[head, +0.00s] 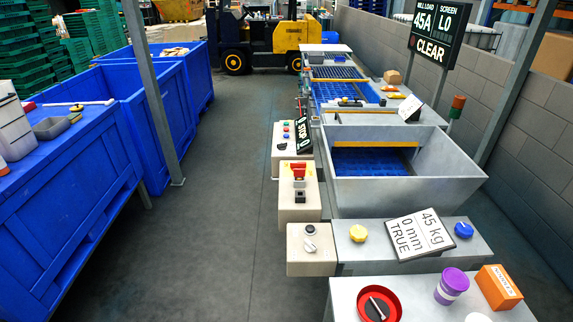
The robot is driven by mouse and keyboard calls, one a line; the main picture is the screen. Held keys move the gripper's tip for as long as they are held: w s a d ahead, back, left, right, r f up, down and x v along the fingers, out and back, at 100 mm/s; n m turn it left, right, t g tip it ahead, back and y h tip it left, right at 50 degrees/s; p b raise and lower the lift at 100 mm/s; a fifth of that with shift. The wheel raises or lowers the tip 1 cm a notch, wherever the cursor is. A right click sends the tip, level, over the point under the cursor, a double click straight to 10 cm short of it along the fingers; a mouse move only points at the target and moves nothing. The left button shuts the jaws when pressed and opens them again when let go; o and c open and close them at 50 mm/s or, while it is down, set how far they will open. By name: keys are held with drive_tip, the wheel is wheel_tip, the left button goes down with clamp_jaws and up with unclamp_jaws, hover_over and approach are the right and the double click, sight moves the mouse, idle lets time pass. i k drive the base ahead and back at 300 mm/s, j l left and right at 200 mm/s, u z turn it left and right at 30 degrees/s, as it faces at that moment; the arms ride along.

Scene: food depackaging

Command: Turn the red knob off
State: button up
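A red switch handle (298,170), probably the red knob, is on top of a beige control box (312,202) left of the grey hopper. It looks raised, with a black piece in front of it; its on or off position is too small to read. My gripper is not in view, and nothing touches the red handle.
A nearer beige box (296,265) carries a grey knob. Yellow (358,233) and blue (463,230) knobs sit on the grey bench. The grey hopper (450,175) stands at right. Blue bins (135,100) line the left. The floor aisle (215,220) is clear; a yellow forklift (295,38) stands behind.

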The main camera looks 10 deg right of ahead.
sight(292, 165)
drive_tip(key=i+j+z, duration=0.1)
drive_tip(key=j, duration=1.9)
drive_tip(key=i+j, duration=0.2)
drive_tip(key=i+j+z, duration=0.1)
drive_tip(key=j, duration=0.3)
drive_tip(key=i+j+z, duration=0.1)
drive_tip(key=i+j, duration=0.3)
drive_tip(key=i, duration=0.25)
drive_tip(key=i+j+z, duration=0.1)
drive_tip(key=i, duration=0.25)
drive_tip(key=i+l+z, duration=0.1)
drive_tip(key=i+l, duration=0.35)
